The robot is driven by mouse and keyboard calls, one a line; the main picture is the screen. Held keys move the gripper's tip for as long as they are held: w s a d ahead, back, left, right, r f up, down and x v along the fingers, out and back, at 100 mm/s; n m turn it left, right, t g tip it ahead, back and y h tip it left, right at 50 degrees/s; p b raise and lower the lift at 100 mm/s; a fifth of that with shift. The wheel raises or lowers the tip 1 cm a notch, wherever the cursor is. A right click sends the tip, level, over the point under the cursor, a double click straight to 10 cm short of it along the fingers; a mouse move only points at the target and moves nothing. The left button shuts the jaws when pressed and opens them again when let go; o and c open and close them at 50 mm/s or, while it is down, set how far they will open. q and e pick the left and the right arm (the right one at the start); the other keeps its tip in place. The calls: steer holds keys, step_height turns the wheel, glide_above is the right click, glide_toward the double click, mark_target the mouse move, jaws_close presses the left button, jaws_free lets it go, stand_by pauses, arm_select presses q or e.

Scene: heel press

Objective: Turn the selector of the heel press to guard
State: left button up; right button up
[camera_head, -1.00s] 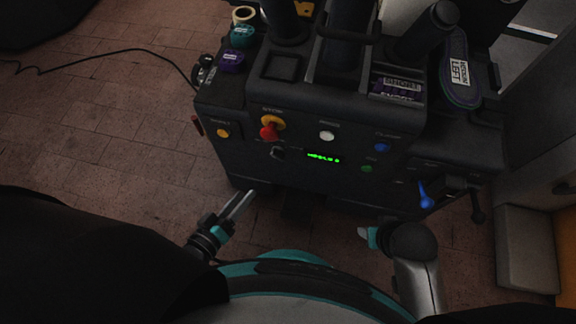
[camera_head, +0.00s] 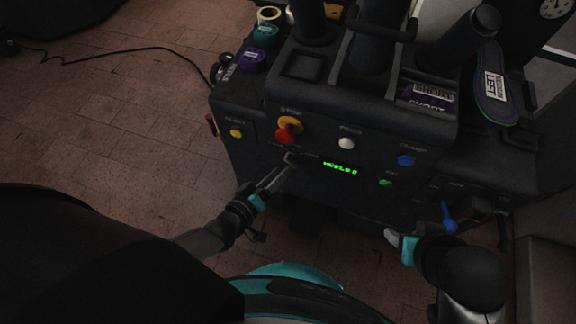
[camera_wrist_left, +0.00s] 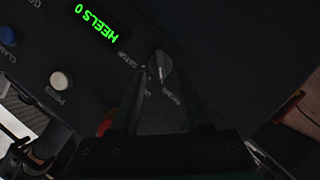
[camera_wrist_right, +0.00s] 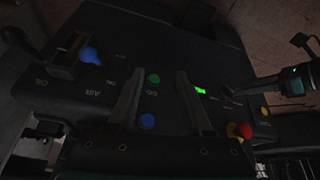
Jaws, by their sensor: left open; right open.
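The heel press (camera_head: 330,110) is a dark machine with a panel of buttons facing me. Its selector is a small dark knob (camera_wrist_left: 160,68) with a light pointer line, seen in the left wrist view between the fingers, just beyond their tips. Small labels surround it; one reads like "SETUP", the others I cannot read surely. In the head view the selector (camera_head: 292,158) sits below the red stop button, partly behind the fingertips. My left gripper (camera_head: 286,174) is open and empty, close to the knob; contact cannot be told. My right gripper (camera_head: 391,238) is open and empty, low in front of the panel.
Near the selector are a red stop button (camera_head: 286,134), a green display reading "HEELS 0" (camera_head: 340,168), a white button (camera_head: 347,143), a blue button (camera_head: 405,160) and a green button (camera_head: 385,183). A blue lever (camera_head: 447,217) stands near my right gripper.

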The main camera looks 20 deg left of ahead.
mark_target(292, 161)
arm_select(q)
steer(key=shift+b+x, duration=0.8)
steer(key=shift+x, duration=1.45)
arm_select(e)
steer(key=shift+w+a+f+n+t+y, duration=0.15)
steer(key=shift+w+a+t+y, duration=0.25)
steer(key=shift+w+a+t, duration=0.45)
steer(key=shift+w+a+f+n+t+y, duration=0.15)
steer(key=shift+w+a+t+y, duration=0.25)
steer(key=shift+w+a+t, duration=0.45)
steer(key=shift+a, duration=0.2)
arm_select(q)
jaws_close()
